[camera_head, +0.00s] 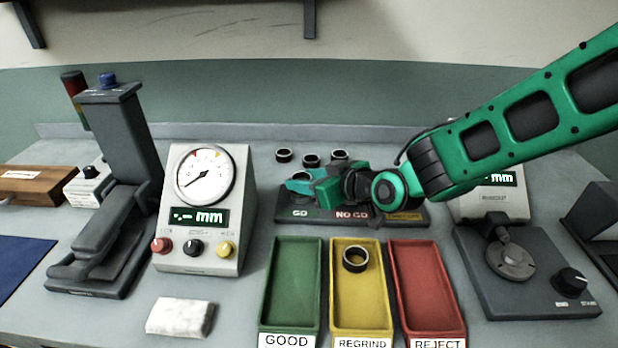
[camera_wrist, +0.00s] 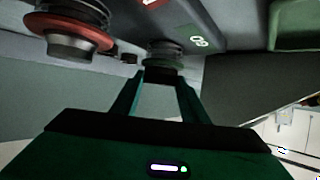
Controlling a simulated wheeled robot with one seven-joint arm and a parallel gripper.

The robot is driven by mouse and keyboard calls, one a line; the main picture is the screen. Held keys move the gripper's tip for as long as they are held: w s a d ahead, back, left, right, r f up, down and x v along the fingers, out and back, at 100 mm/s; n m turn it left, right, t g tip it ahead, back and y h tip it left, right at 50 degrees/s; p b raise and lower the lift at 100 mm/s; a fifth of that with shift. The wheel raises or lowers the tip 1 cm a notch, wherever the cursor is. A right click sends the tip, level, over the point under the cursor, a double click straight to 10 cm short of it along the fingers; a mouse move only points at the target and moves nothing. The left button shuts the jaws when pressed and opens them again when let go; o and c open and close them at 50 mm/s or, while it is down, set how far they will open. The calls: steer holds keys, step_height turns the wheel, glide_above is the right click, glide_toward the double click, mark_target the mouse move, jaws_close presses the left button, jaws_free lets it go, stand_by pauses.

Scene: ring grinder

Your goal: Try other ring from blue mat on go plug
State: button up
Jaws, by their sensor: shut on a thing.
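My gripper (camera_head: 297,184) reaches left over the plug gauge base (camera_head: 312,220), at its GO end. In the wrist view my gripper (camera_wrist: 160,78) is shut on a dark ring (camera_wrist: 160,75), seen between the fingertips. The go plug (camera_wrist: 165,50) stands right at the ring, in line with it; I cannot tell how far the ring is around it. In the head view my gripper hides the plug and the held ring. The no-go plug (camera_wrist: 75,35) has a red collar. The blue mat (camera_head: 20,262) at the left edge shows no ring in its visible part.
Several dark rings (camera_head: 311,160) stand behind the gauge base. The green GOOD tray (camera_head: 293,290) and red REJECT tray (camera_head: 420,285) are empty. The yellow REGRIND tray (camera_head: 360,305) holds one ring (camera_head: 355,258). A dial gauge box (camera_head: 200,215) stands left; a white cloth (camera_head: 180,316) lies in front.

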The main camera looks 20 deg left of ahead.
steer(key=o, duration=1.2)
steer(key=v, duration=1)
steer(key=shift+d, duration=0.35)
steer(key=shift+s, duration=0.25)
